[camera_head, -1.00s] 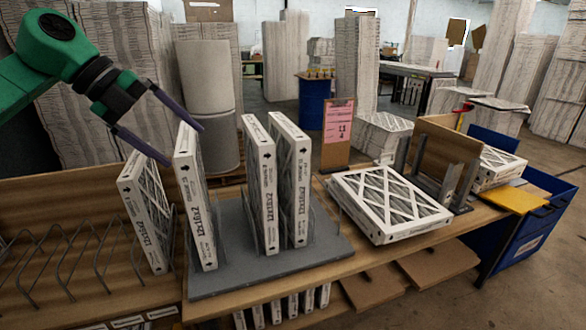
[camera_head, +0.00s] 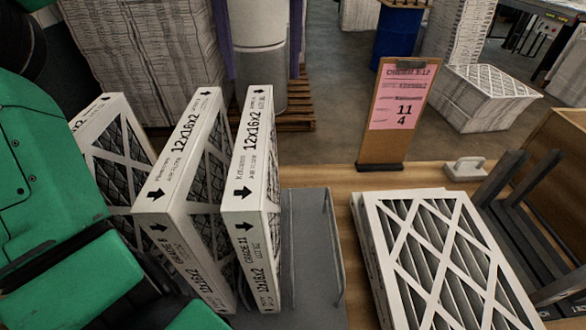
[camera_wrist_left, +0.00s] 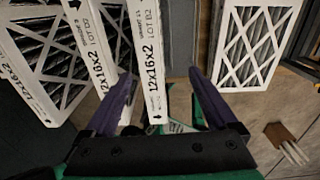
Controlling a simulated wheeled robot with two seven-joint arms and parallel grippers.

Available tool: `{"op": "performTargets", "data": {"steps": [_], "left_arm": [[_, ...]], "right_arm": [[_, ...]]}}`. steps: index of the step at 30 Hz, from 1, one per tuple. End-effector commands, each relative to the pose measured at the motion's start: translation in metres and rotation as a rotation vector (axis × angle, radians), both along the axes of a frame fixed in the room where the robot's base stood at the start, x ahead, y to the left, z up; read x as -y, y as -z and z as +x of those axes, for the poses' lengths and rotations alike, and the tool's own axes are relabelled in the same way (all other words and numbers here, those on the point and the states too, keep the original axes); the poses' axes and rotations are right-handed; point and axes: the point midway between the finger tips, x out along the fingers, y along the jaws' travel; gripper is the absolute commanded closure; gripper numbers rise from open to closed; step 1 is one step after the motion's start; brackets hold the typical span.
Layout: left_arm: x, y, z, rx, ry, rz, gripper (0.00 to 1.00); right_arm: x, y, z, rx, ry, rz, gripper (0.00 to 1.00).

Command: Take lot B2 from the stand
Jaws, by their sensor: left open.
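White-framed pleated filters stand upright on the grey stand (camera_head: 312,250) in the head view: a left one (camera_head: 115,135), a middle one (camera_head: 185,150) and a right one (camera_head: 253,150). The right one reads 12x16x2 and GRADE 11; its lot mark is too small to read. My right gripper is not in view.
Flat filters (camera_head: 445,260) lie on the bench to the right, beside a dark rack (camera_head: 515,225). An empty wire slot (camera_head: 335,240) is right of the standing filters. My green arm covers the left.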

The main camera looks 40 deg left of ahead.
Motion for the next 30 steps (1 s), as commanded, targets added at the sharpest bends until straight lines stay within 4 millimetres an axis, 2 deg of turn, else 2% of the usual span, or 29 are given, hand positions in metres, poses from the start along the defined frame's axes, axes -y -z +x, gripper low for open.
{"op": "performTargets", "data": {"steps": [6,10,13,18,20,22,27,28,30], "left_arm": [[0.000,0.053,-0.002,-0.002,0.005,-0.006,0.09],[0.000,0.079,-0.002,-0.001,0.002,-0.005,0.09],[0.000,0.090,-0.002,-0.001,0.002,-0.004,0.09],[0.000,0.120,-0.005,-0.001,0.003,-0.008,0.09],[0.000,0.131,-0.005,-0.002,0.002,-0.008,0.09],[0.000,0.137,-0.005,0.001,0.001,-0.006,0.09],[0.000,0.139,-0.004,0.002,0.000,-0.005,0.09],[0.000,0.139,-0.004,0.002,0.000,-0.005,0.13],[0.000,0.139,-0.004,0.002,0.000,-0.005,0.39]], "right_arm": [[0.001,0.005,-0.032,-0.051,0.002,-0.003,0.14],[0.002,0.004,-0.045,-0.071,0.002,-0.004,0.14],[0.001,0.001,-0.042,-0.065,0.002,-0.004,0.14],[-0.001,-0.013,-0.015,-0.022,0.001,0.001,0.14],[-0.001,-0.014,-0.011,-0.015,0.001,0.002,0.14],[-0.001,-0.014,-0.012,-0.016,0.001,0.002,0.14],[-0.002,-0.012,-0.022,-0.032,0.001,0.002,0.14],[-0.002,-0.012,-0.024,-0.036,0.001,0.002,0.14],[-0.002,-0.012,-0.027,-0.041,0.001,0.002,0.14]]}}
